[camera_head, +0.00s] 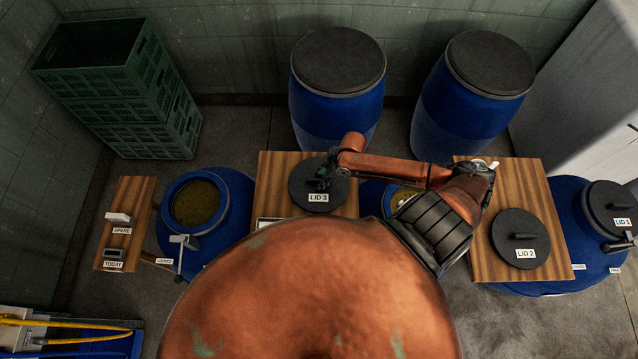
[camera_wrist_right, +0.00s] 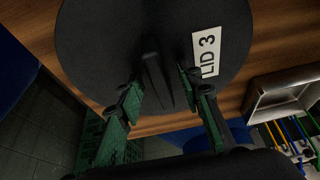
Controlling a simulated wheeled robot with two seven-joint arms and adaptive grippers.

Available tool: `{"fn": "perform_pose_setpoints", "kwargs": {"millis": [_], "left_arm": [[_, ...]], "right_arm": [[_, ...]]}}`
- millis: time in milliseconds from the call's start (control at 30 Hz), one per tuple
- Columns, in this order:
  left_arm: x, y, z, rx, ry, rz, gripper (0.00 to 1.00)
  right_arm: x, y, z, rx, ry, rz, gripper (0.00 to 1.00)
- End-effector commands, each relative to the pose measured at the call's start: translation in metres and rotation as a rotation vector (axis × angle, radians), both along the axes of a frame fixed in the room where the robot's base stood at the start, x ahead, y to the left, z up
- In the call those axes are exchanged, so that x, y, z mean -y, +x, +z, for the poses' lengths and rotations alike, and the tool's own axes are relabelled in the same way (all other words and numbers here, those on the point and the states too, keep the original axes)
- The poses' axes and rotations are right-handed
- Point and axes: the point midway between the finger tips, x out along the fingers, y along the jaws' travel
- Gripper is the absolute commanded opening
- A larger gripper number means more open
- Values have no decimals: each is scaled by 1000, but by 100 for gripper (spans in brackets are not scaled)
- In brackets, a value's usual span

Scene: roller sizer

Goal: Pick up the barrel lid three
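Lid three (camera_head: 302,199) is a round black disc labelled "LID 3", lying flat on a wooden board (camera_head: 264,182). In the right wrist view the lid (camera_wrist_right: 100,45) fills the upper middle, with a raised bar handle (camera_wrist_right: 154,75) across it. My right gripper (camera_head: 322,178) is over the lid in the head view. In the wrist view its green-padded fingers (camera_wrist_right: 160,90) are apart, one on each side of the handle, with gaps visible. Contact cannot be told. My left gripper is not in view.
Lid two (camera_head: 516,228) lies on the right board. Lid one (camera_head: 606,205) is on the far-right blue barrel. An open blue barrel (camera_head: 226,220) stands left. Two lidded barrels (camera_head: 333,115) and stacked green crates (camera_head: 150,110) stand behind. A metal tray (camera_wrist_right: 270,95) sits beside the lid.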

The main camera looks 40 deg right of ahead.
Motion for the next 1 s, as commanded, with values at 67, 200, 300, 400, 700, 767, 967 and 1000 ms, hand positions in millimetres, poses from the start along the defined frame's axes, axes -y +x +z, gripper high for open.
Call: {"fn": "perform_pose_setpoints", "kwargs": {"millis": [67,200,300,400,700,767,967,1000], "left_arm": [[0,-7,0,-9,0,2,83],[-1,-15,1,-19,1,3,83],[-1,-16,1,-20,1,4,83],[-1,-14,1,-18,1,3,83],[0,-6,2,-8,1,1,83],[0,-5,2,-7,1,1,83],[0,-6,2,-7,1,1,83],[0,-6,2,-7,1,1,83]], "right_arm": [[0,0,0,0,0,0,33],[0,0,-2,0,0,0,33],[0,0,-3,0,0,0,30],[0,0,-3,0,0,0,23],[0,0,-3,0,0,0,2],[0,0,-3,0,0,0,0],[0,0,-3,-1,-1,0,0],[0,0,-3,-1,-1,0,0]]}}
